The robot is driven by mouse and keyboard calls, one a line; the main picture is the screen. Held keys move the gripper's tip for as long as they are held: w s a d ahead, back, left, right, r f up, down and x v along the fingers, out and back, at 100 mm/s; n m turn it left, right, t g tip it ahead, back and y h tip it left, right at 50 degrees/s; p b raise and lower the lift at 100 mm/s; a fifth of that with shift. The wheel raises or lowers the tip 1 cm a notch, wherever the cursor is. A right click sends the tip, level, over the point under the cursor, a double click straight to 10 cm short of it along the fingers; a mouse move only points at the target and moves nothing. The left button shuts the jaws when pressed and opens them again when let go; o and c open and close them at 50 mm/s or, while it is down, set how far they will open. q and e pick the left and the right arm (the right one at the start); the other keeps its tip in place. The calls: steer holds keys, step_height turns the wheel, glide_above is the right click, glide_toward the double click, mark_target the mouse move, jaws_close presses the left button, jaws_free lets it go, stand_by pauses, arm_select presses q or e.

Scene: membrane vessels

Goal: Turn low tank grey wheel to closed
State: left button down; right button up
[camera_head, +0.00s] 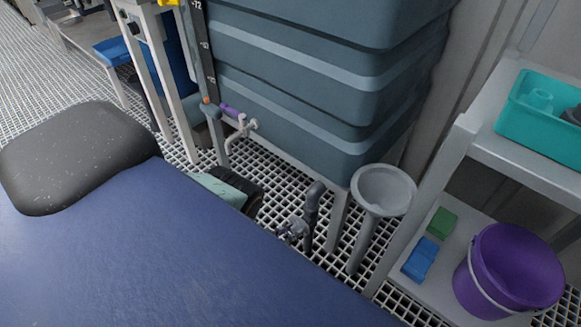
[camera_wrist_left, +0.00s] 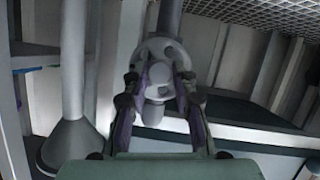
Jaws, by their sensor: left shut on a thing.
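The low grey wheel (camera_wrist_left: 153,47) is a round disc with holes in the left wrist view, with a rounded hub in front of it. My left gripper (camera_wrist_left: 159,80) has its two purple-lined fingers on either side of the hub, shut on the wheel. In the head view, my left gripper (camera_head: 291,229) is low by the dark elbow pipe (camera_head: 312,206) under the blue-grey tank (camera_head: 300,75). The wheel is hard to make out there. I cannot read its open or closed position. My right gripper is in neither view.
A grey funnel (camera_head: 384,189) on a pipe stands right of the wheel. A small white tap with a purple handle (camera_head: 232,112) is to the left. A shelf at right holds a purple bucket (camera_head: 513,270) and a teal bin (camera_head: 541,108). White grating covers the floor.

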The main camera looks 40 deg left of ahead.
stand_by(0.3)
arm_select(q)
steer(key=shift+d+m+y, duration=0.15)
steer(key=shift+m+y, duration=0.75)
steer(key=shift+m, duration=0.3)
steer(key=shift+m+y, duration=0.7)
steer(key=shift+m, duration=0.3)
steer(key=shift+t, duration=0.3)
steer(key=c, duration=1.1)
jaws_free()
steer(key=v, duration=1.2)
steer(key=shift+d, duration=0.2)
